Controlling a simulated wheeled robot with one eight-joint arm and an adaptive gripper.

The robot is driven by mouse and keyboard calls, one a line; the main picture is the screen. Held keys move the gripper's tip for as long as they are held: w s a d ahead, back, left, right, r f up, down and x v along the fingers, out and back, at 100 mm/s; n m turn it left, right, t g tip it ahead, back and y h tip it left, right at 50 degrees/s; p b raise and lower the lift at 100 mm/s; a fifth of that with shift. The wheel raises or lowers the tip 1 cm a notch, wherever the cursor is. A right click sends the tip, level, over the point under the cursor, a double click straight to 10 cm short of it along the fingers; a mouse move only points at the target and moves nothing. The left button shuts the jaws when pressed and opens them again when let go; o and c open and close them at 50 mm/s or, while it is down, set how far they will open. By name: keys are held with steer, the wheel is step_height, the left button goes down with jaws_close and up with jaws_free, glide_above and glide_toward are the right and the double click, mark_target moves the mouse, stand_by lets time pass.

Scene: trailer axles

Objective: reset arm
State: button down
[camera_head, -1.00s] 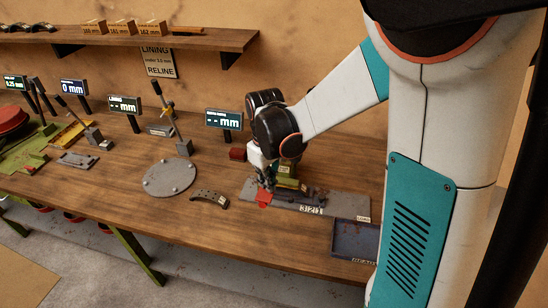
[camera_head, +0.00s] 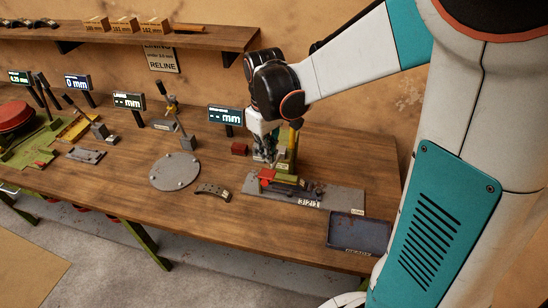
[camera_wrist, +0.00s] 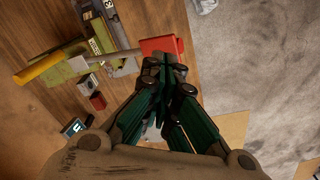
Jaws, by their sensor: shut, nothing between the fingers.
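My gripper (camera_head: 265,155) is over the wooden workbench (camera_head: 225,230), just behind and above a grey plate (camera_head: 335,195) labelled 3 2 1. Its fingers are closed together and hold nothing. I cannot tell whether the fingers touch the red part.
A dark tray (camera_head: 358,235) stands at the bench's front right. A curved brake shoe (camera_head: 212,191) and a round grey plate (camera_head: 174,172) lie to the left. A small display (camera_head: 226,116) and a dark red block (camera_head: 239,149) are behind. A shelf (camera_head: 130,40) runs along the wall.

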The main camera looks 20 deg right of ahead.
stand_by(0.5)
steer(key=shift+s+f+b, duration=0.3)
steer(key=shift+f+b, duration=0.15)
steer(key=shift+b, duration=0.7)
steer(key=s+f+m+t+b, duration=0.4)
steer(key=s+f+t+b, duration=0.3)
steer(key=s+f+b, duration=0.7)
steer(key=f+b, duration=0.1)
steer(key=b, duration=0.9)
steer(key=shift+s+f+m, duration=0.15)
steer(key=shift+f+m, duration=0.15)
steer(key=shift+m, duration=0.1)
